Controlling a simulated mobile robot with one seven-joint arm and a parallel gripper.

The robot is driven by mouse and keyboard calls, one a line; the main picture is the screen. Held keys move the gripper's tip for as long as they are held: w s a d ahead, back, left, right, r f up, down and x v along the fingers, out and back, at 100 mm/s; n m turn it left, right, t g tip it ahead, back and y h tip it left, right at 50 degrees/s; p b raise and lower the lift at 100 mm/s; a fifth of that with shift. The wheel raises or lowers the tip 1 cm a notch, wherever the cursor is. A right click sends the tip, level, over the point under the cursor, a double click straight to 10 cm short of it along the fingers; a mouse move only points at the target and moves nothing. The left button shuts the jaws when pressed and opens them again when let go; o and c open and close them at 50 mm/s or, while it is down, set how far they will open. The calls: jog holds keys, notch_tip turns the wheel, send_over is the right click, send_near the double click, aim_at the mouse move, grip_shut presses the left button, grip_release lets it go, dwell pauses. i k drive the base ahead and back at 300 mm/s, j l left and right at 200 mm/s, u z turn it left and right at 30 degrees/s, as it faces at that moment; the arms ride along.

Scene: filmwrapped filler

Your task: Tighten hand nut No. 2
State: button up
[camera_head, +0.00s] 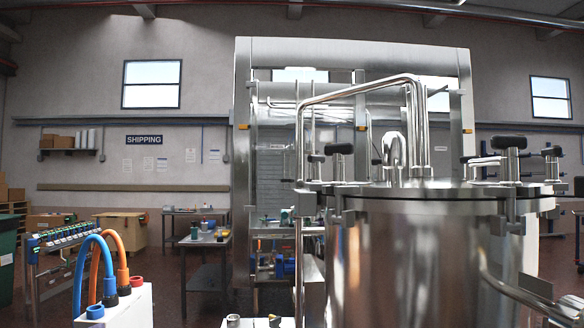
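A large shiny steel vessel (420,265) with a flat lid (440,190) stands at the right in the head view. Several black-topped hand nuts sit around the lid rim. One hand nut (339,149) is at the left front, and a larger one (511,142) is at the right front. Another hand nut (551,151) is at the far right. No number is readable on any of them, so I cannot tell which is No. 2. How tight each one is cannot be seen. I do not see my gripper in this view.
A bent steel pipe (350,92) rises beside the vessel and over its lid. A tall steel frame (243,150) stands behind. A white box (130,308) with orange and blue hoses (115,250) is at the lower left.

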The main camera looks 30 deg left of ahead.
aim_at(316, 161)
jog(key=j, duration=1.7)
jog(key=j+z, duration=0.15)
jog(key=j, duration=0.55)
jog(key=k+j+z, duration=0.1)
jog(key=j+z, duration=0.3)
jog(key=j, duration=0.6)
